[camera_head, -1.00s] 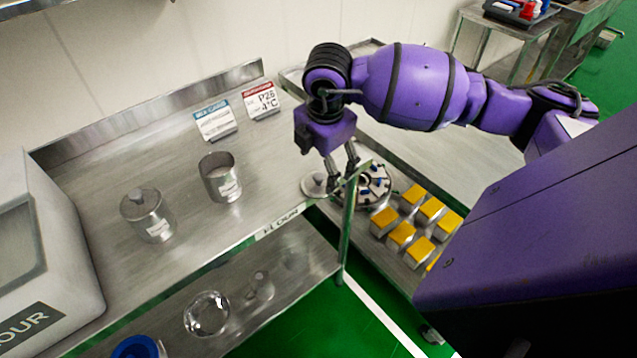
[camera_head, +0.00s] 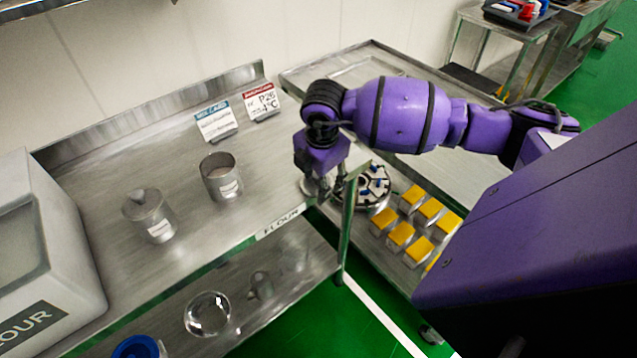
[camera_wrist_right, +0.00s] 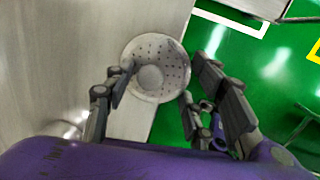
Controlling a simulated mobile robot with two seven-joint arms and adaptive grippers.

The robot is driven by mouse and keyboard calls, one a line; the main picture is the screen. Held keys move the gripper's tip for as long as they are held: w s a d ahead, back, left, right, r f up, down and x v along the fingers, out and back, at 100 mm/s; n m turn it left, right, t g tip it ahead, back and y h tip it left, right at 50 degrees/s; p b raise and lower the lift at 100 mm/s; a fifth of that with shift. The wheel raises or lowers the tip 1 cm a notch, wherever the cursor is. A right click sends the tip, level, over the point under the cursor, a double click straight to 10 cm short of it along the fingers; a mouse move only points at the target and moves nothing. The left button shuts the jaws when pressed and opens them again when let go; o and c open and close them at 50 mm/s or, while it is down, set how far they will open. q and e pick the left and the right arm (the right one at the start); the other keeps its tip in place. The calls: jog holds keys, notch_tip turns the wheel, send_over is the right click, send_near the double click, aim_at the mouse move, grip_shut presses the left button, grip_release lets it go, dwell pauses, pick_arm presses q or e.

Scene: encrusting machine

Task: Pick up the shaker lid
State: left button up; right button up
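In the head view the lid (camera_head: 307,188) is partly hidden behind my right gripper (camera_head: 329,194). I cannot tell whether the fingers touch the lid. My left gripper is not in view.
An open metal canister (camera_head: 226,187) and a lidded one (camera_head: 158,224) stand on the table. Two sign cards (camera_head: 216,122) stand behind. A cart to the right holds a round black-and-white part (camera_head: 376,190) and several yellow-topped blocks (camera_head: 402,232). A glass bowl (camera_head: 207,318) sits on the lower shelf.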

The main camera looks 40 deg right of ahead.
jog(key=c, duration=0.6)
